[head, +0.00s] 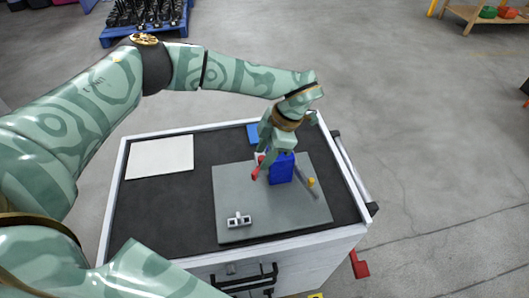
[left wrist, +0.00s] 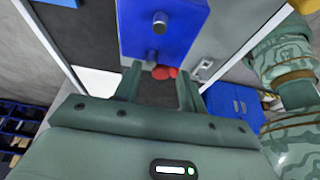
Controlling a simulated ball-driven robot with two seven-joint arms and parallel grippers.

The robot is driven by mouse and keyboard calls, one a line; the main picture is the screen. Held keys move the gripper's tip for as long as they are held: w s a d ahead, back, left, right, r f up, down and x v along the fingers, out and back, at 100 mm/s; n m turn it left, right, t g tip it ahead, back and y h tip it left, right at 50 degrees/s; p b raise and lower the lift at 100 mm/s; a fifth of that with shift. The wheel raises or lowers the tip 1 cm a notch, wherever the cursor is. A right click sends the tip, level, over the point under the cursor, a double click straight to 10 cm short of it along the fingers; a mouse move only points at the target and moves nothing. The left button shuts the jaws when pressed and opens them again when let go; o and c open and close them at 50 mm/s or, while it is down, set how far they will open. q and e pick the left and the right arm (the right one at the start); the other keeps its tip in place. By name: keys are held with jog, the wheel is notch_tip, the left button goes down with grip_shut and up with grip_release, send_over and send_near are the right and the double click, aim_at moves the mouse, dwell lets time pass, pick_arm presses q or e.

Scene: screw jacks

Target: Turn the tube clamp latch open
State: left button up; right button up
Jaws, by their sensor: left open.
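A blue upright block (head: 281,168), likely the tube clamp's body, stands on a grey plate (head: 235,190) on the cart top. A red latch handle (head: 257,169) sticks out at its left side. In the left wrist view, the blue block (left wrist: 160,32) fills the top middle and shows two round metal pins. The red handle (left wrist: 165,72) shows between the finger tips. My left gripper (head: 272,150) points down at the block's top left; its open fingers also show in the left wrist view (left wrist: 158,75). Contact with the handle cannot be told. My right gripper is not in view.
A grey rod with a yellow end (head: 311,181) lies right of the block. A small silver bracket (head: 238,220) sits on the plate's front. A white sheet (head: 160,157) lies at the cart's left; a blue piece (head: 252,132) lies behind. The dark top's front left is clear.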

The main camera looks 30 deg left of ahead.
pick_arm(q)
jog(key=v, duration=1.6)
jog(key=shift+p, duration=0.45)
jog(key=shift+f, duration=0.1)
